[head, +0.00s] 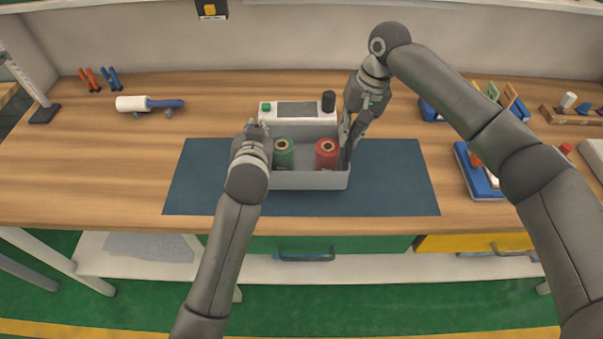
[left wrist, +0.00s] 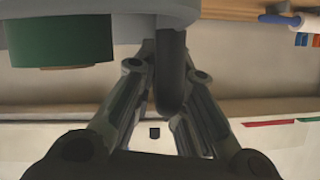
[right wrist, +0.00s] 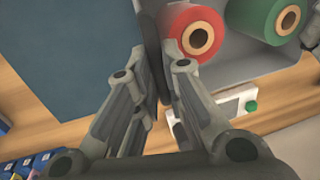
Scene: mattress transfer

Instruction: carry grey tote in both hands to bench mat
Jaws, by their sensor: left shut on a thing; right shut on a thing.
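The grey tote (head: 312,181) is over the middle of the dark blue bench mat (head: 395,182); whether it touches the mat or hangs just above it I cannot tell. It looks level and holds a green spool (head: 284,154) and a red spool (head: 326,155). My left gripper (head: 256,134) is shut on the tote's left side; a dark handle (left wrist: 172,70) shows between its fingers in the left wrist view. My right gripper (head: 352,132) is shut on the tote's right side. The tote interior (right wrist: 243,65) shows beside its fingers in the right wrist view.
A white device (head: 298,111) with a grey screen and a dark knob stands right behind the tote. A blue tray (head: 478,175) sits right of the mat. The mat's ends are clear.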

